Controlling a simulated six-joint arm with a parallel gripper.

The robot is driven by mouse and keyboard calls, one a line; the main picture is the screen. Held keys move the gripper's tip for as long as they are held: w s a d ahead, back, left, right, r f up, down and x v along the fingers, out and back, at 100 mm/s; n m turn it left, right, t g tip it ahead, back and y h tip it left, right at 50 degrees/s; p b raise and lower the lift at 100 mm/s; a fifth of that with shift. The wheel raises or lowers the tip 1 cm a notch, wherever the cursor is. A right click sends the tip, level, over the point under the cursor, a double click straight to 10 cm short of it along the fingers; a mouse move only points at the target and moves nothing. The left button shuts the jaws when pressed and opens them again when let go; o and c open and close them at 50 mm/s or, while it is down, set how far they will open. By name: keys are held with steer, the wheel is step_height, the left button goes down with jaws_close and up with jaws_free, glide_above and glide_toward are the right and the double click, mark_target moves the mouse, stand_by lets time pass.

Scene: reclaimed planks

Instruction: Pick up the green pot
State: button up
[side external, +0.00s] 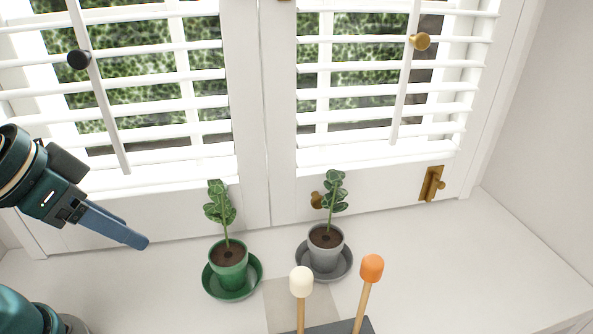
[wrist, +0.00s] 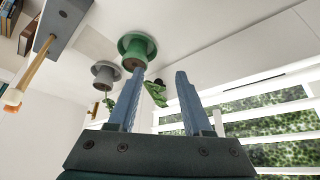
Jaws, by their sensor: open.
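The green pot (side external: 230,275) stands upright on a green saucer (side external: 254,284) on the white sill and holds a leafy plant (side external: 220,208). My gripper (side external: 140,243) is to the left of the pot and above the sill, apart from it. In the wrist view, the green pot (wrist: 135,61) shows upside down beyond the fingertips of my gripper (wrist: 158,75). The two blue-grey fingers are spread with nothing held between them, and the plant's leaves (wrist: 155,93) show in the gap between them.
A grey pot (side external: 325,250) with a similar plant stands on a grey saucer (side external: 347,266) to the right. White-tipped (side external: 301,281) and orange-tipped (side external: 372,268) sticks rise from a dark block (side external: 340,327) in front. White shutters (side external: 250,150) stand behind. The sill is clear at far right.

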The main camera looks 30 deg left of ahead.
steer(key=o, duration=0.8)
steer(key=m+g, duration=0.3)
steer(key=m, duration=0.3)
glide_above(228, 255)
steer(key=s+a, duration=0.1)
step_height(228, 255, down, 3)
steer(key=shift+r+h, duration=0.15)
steer(key=shift+h, duration=0.25)
steer(key=f, duration=0.2)
steer(key=d+f+g, duration=0.1)
steer(key=shift+w+f+m, duration=0.2)
steer(key=shift+f+m, duration=0.1)
steer(key=shift+f, duration=0.1)
steer(key=shift+s+d+f, duration=0.1)
steer(key=shift+s+f, duration=0.05)
steer(key=shift+f, duration=0.5)
steer(key=shift+w+d+f, duration=0.1)
steer(key=shift+w+f, duration=0.05)
steer(key=shift+f, duration=0.95)
steer(key=shift+w+d+f, duration=0.1)
steer(key=shift+f, duration=1)
